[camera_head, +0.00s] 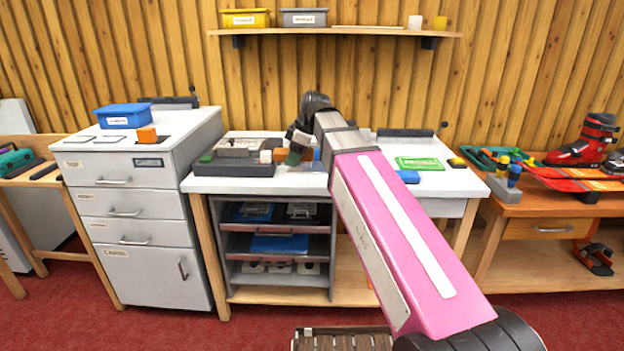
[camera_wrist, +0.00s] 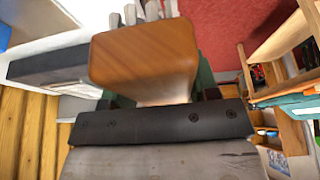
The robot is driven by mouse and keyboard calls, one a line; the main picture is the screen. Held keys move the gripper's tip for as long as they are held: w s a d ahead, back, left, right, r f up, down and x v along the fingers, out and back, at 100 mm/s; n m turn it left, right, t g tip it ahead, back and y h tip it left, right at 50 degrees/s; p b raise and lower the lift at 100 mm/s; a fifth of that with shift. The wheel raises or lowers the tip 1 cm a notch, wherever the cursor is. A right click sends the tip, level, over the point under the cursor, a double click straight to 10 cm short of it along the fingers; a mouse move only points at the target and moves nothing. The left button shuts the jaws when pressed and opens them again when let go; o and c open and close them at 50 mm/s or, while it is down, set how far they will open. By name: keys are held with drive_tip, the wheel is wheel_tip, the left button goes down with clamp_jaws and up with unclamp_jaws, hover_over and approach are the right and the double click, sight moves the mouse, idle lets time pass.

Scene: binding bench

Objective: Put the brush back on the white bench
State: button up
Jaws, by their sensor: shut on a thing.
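My gripper (camera_head: 295,156) is low over the left part of the white bench (camera_head: 452,182), beside a grey tray. It is shut on the brush (camera_wrist: 145,58), whose orange-brown wooden body fills the middle of the wrist view. Pale strands or prongs show beyond it at the top of that view. In the head view only a small orange-brown part (camera_head: 280,154) shows beside the greenish fingers. Whether the brush touches the bench top cannot be told.
The grey tray (camera_head: 234,169) holds small blocks at the bench's left. A drawer cabinet (camera_head: 140,220) stands left; a ski-boot bench (camera_head: 540,206) stands right. A shelf (camera_head: 350,32) hangs above.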

hover_over(308, 180)
drive_tip(key=d, duration=0.1)
wheel_tip(308, 180, down, 6)
drive_tip(key=shift+s+d+r, duration=0.1)
drive_tip(key=shift+s+d, duration=0.05)
drive_tip(key=shift+f, duration=2.05)
drive_tip(key=shift+f, duration=0.15)
drive_tip(key=o, duration=0.9)
drive_tip(key=v, duration=1.2)
drive_tip(key=shift+d, duration=0.1)
